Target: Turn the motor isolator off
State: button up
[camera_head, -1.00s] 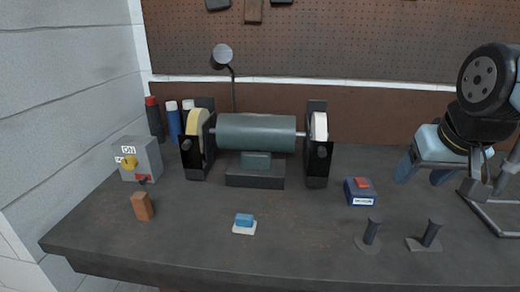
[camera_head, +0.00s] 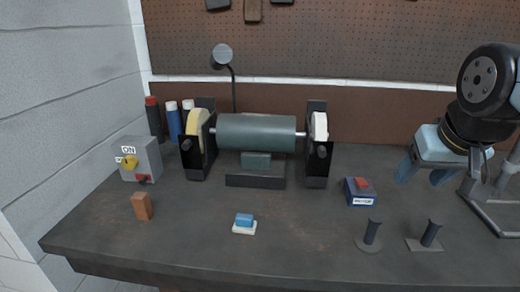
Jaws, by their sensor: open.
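The motor isolator is a grey box (camera_head: 148,157) at the left end of the bench, by the white wall. On its front is a yellow rotary knob (camera_head: 130,162), with an "ON" label above it and another label to its left. A red part (camera_head: 142,179) sits at the box's lower front. The knob's exact pointing is too small to tell. My gripper (camera_head: 424,178) is at the far right, above the bench, open and empty, far from the isolator.
A bench grinder (camera_head: 256,134) stands at the back middle. A brown block (camera_head: 142,206), a blue and white block (camera_head: 244,223), a blue box with a red switch (camera_head: 359,191) and two dark posts (camera_head: 371,232) stand on the bench (camera_head: 300,250). Several bottles (camera_head: 174,121) are behind the isolator.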

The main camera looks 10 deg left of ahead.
aim_at(129, 162)
jog(key=u, duration=1.65)
jog(key=k, duration=0.8)
jog(key=u, duration=0.05)
jog(key=i, duration=0.8)
jog(key=z, duration=0.1)
